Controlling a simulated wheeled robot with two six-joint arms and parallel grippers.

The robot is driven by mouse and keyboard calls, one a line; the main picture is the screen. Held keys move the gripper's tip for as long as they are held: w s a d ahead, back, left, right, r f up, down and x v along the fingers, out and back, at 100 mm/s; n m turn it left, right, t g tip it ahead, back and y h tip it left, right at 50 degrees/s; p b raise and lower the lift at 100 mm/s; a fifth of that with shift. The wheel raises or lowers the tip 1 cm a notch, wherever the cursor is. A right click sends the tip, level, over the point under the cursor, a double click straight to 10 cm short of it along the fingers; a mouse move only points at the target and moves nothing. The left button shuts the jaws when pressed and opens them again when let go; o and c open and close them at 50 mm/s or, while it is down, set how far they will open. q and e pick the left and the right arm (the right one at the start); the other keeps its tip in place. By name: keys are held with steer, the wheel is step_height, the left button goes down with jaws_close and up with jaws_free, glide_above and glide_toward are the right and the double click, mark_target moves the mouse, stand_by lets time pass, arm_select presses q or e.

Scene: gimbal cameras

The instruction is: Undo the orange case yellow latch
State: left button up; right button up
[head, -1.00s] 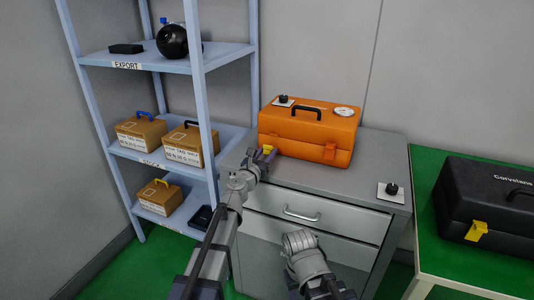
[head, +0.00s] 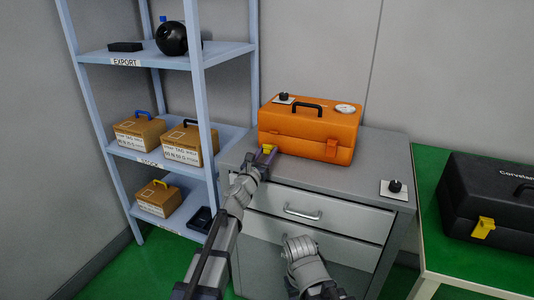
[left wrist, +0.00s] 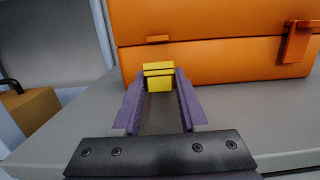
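The orange case (head: 310,125) sits on the grey cabinet. Its yellow latch (head: 268,149) is at the left of the front, and an orange latch (head: 331,149) is at the right. In the left wrist view the yellow latch (left wrist: 158,76) sits below the lid seam, with a small orange catch (left wrist: 157,38) bare above it. My left gripper (left wrist: 161,88) has a purple finger on each side of the yellow latch, apparently touching both sides. The right arm shows at the bottom of the head view, but its fingers do not.
The grey cabinet (head: 360,176) has a small plate with a black knob (head: 394,187) at its right. A blue shelf (head: 200,110) with brown boxes stands left. A black case (head: 490,195) lies on the green table at right.

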arm_select(q)
steer(key=o, duration=0.3)
steer(key=shift+o, duration=0.2)
steer(key=shift+s, duration=0.1)
steer(key=shift+b+v, duration=0.5)
steer(key=shift+v, duration=3.35)
